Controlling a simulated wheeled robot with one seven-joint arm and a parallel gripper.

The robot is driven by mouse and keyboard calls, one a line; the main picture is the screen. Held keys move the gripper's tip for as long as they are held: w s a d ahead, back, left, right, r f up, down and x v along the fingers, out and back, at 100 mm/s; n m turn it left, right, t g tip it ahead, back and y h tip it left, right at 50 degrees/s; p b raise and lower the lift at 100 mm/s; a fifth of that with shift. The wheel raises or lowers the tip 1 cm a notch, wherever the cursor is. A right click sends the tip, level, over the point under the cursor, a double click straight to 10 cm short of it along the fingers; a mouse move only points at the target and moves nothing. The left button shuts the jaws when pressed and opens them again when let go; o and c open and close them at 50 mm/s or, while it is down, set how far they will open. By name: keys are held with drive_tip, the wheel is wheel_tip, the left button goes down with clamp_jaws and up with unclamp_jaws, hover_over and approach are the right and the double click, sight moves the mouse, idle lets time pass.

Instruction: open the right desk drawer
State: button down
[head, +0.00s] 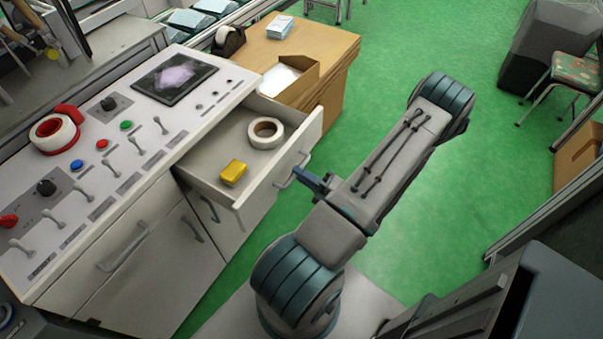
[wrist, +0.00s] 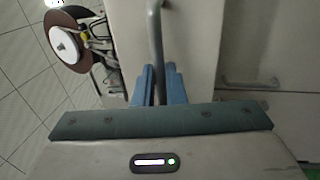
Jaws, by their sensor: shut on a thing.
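The right desk drawer (head: 222,187) is pulled well out of the white control desk (head: 75,240) in the head view. A roll of white tape (head: 265,132) and a yellow block (head: 233,172) lie inside it. My gripper (head: 308,180) is at the drawer's front, shut on the drawer handle (head: 290,172). In the wrist view the blue fingers of my gripper (wrist: 159,82) close around the grey handle bar (wrist: 154,40).
Green floor (head: 420,50) is clear behind my arm. A stool (head: 572,75) stands at the far right.

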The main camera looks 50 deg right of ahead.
drive_tip(key=c, duration=1.5)
unclamp_jaws()
drive_tip(key=b+v, duration=0.1)
drive_tip(key=v, duration=1.3)
drive_tip(key=shift+w, duration=0.1)
